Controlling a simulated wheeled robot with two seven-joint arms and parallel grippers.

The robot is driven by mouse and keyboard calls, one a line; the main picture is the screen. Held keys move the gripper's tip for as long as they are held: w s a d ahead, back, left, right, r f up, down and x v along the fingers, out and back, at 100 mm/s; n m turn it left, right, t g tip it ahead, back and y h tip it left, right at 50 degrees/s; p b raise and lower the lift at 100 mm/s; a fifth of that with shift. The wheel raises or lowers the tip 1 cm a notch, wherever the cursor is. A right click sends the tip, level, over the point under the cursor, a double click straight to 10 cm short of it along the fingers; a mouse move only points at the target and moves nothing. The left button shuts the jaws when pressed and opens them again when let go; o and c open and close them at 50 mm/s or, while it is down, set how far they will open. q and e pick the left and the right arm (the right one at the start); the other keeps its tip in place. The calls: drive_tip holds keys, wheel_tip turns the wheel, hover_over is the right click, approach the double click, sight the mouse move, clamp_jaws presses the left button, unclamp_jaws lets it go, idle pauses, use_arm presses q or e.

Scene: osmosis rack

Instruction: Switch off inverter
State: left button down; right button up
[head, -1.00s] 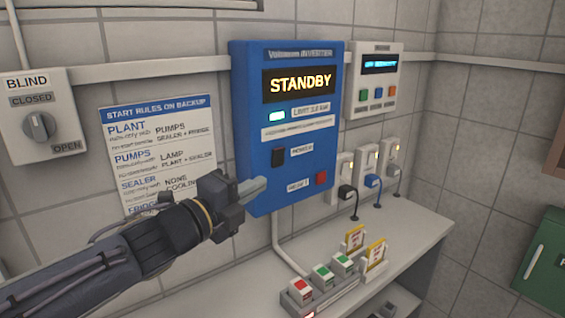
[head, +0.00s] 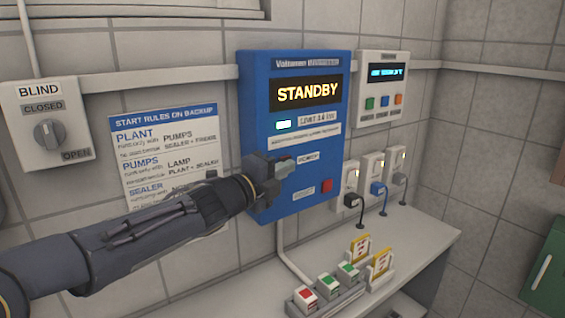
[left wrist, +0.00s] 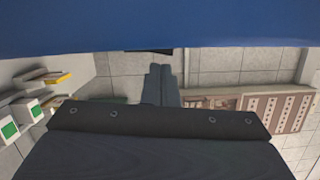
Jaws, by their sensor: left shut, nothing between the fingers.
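The inverter is a blue wall box (head: 308,205) with a lit display (head: 308,92) reading STANDBY. A small lit green-white lamp and a red button (head: 327,185) show on its face. My left gripper (head: 284,165) is shut and empty, at the left of the POWER label (head: 308,158), over the place where the black switch showed before. The gripper hides that switch in the head view. In the left wrist view the shut fingers (left wrist: 161,85) point at the blue box (left wrist: 160,25), and a small dark part shows at its edge by their tips. Contact cannot be told. My right gripper is not in view.
A white control box (head: 382,125) and several plugged sockets (head: 372,172) are right of the inverter. Below is a counter (head: 420,240) with red and green button blocks (head: 328,287) and yellow cards (head: 381,262). A BLIND knob switch (head: 48,134) and rules poster are left.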

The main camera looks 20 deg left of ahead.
use_arm(q)
drive_tip(key=shift+w+a, duration=0.2)
drive_tip(key=shift+w+a+n+p, duration=0.2)
drive_tip(key=shift+n+p, duration=0.3)
drive_tip(key=shift+p, duration=0.4)
